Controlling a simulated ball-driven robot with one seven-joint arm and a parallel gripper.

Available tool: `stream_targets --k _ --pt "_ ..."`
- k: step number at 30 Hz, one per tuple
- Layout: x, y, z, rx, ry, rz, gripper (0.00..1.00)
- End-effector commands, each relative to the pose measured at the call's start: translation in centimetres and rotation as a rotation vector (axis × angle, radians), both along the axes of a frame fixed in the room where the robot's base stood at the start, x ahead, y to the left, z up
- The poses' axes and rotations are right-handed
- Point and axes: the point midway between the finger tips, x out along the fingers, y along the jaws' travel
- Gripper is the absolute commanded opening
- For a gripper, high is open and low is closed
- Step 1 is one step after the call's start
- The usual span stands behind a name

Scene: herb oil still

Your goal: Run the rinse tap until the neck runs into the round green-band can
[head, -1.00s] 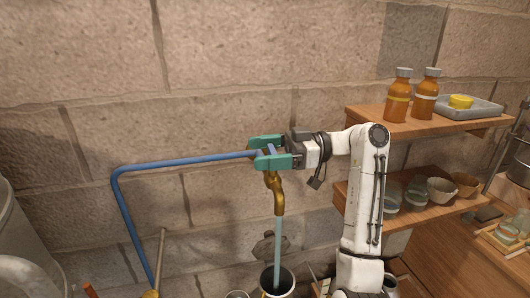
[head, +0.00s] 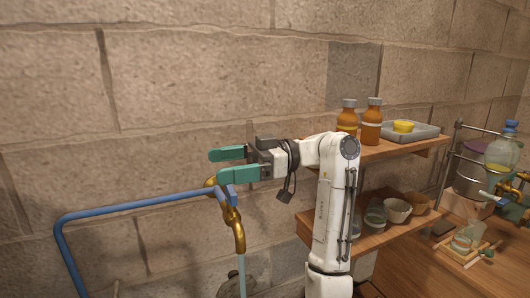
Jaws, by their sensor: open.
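The brass rinse tap (head: 236,228) stands at the end of a blue pipe (head: 130,210) along the stone wall. A short blue handle (head: 229,195) shows at its top. A pale blue stream of water (head: 242,280) runs down from its spout and leaves the picture at the bottom edge. My gripper (head: 226,163), with green fingers, is open and empty just above the tap, apart from the handle as far as I can see. The round green-band can is out of view, so where the stream lands is hidden.
Right of my arm, a wooden shelf holds amber bottles (head: 371,122) and a grey tray (head: 424,133) with a yellow item. A lower shelf holds bowls and jars (head: 397,211). A glass flask (head: 502,151) and another brass tap (head: 522,179) stand at far right. The wall at left is bare.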

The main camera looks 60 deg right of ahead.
Motion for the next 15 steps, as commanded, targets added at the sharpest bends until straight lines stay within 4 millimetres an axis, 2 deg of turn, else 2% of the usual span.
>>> stream_targets --k 4,15 --pt "-2.2 0.5 2.5 -0.005 -0.004 -0.003 1.00" --pt "-8.8 2.3 5.4 -0.003 -0.001 -0.003 1.00"
